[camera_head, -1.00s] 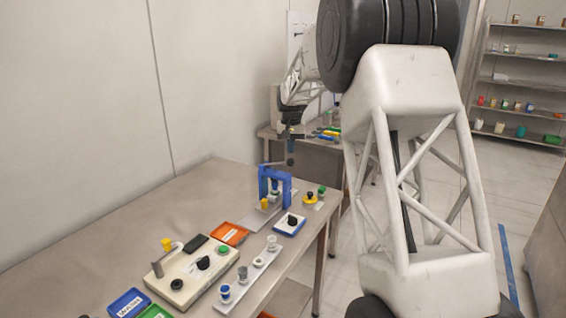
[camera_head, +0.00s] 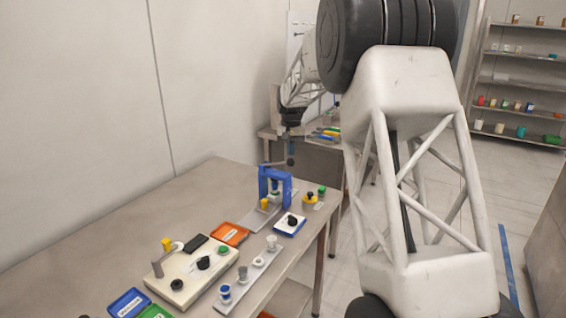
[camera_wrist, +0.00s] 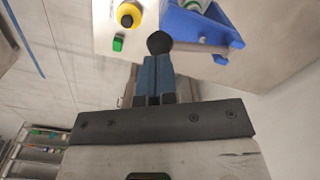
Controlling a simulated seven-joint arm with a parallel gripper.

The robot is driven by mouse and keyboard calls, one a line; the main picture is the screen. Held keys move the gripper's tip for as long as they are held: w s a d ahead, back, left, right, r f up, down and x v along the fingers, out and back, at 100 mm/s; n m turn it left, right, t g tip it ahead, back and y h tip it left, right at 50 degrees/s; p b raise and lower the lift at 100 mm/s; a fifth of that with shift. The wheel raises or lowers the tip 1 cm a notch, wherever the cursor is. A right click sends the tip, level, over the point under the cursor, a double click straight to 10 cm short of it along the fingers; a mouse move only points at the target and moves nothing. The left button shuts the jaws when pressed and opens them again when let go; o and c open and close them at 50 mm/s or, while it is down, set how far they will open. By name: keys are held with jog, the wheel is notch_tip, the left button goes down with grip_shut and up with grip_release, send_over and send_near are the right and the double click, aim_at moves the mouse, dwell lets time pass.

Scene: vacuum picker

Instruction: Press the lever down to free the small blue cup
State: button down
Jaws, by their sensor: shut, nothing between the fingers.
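A blue press frame (camera_head: 264,186) stands near the far end of the table, with a lever (camera_head: 274,163) at its top. The lever's black ball knob (camera_head: 290,161) sticks out to the right; it also shows in the wrist view (camera_wrist: 159,42). My gripper (camera_wrist: 158,57) is shut and empty, its blue fingers right at the knob; whether they touch it I cannot tell. A pale and green item (camera_wrist: 193,5) sits inside the frame, partly hidden. A small blue-topped cup (camera_head: 225,292) stands at the near end of a grey rail (camera_head: 253,268).
A beige panel (camera_head: 178,287) with knobs, an orange tray (camera_head: 229,234), a blue tray (camera_head: 129,303) and a small blue box with a black knob (camera_head: 290,223) crowd the table. Yellow (camera_head: 309,197) and green buttons lie right of the frame. The table's left side is clear.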

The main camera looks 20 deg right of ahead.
aim_at(291, 162)
jog(key=shift+f, duration=3.8)
jog(key=shift+r, duration=5)
jog(key=shift+s, duration=0.1)
